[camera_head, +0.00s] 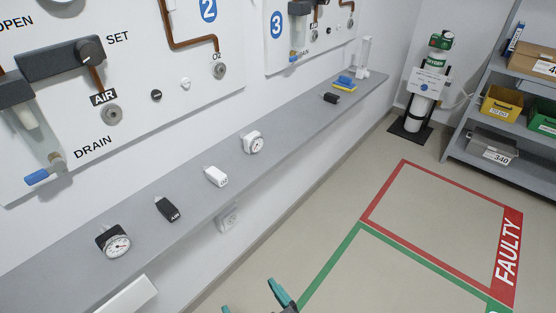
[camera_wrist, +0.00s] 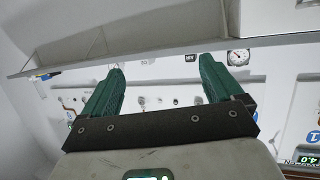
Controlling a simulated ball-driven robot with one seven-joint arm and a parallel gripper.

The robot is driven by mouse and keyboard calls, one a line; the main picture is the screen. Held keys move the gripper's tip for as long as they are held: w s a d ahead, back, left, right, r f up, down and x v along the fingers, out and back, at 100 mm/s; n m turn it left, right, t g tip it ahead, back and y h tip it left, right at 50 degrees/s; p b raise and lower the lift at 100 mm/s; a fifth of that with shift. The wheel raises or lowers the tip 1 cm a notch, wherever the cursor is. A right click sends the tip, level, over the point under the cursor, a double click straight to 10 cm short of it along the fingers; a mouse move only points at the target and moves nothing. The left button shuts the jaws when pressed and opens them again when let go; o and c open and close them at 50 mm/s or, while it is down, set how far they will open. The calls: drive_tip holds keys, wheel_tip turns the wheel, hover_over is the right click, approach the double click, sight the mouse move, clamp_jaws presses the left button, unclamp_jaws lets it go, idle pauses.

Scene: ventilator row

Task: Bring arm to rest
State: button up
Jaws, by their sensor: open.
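My gripper (camera_head: 257,300) shows at the bottom edge of the head view, with two teal fingertips apart and nothing between them. In the wrist view my gripper (camera_wrist: 160,80) is open and empty, with both green fingers spread. In the head view it is in front of the grey wall shelf (camera_head: 290,112), apart from it. The rest of my arm is out of the head view.
On the shelf lie a round gauge (camera_head: 114,242), a black AIR block (camera_head: 168,209), a white O2 block (camera_head: 216,176) and another gauge (camera_head: 252,142). Red FAULTY floor marking (camera_head: 507,250), a gas cylinder (camera_head: 422,100) and a storage rack (camera_head: 500,120) stand right. The floor between is clear.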

drive_tip(key=s+d+f+m+g+h+p, duration=0.1)
drive_tip(key=d+f+m+g+h+p, duration=0.15)
drive_tip(key=d, duration=0.75)
drive_tip(key=s+d+f+m+g+h+p, duration=0.15)
drive_tip(key=d+h, duration=0.25)
drive_tip(key=d, duration=0.5)
drive_tip(key=s+d+m+g+h+p, duration=0.1)
drive_tip(key=s+d+m+g+p, duration=0.2)
drive_tip(key=s+d+g, duration=0.4)
drive_tip(key=s+d, duration=0.5)
drive_tip(key=s, duration=0.2)
drive_tip(key=shift+d, duration=0.35)
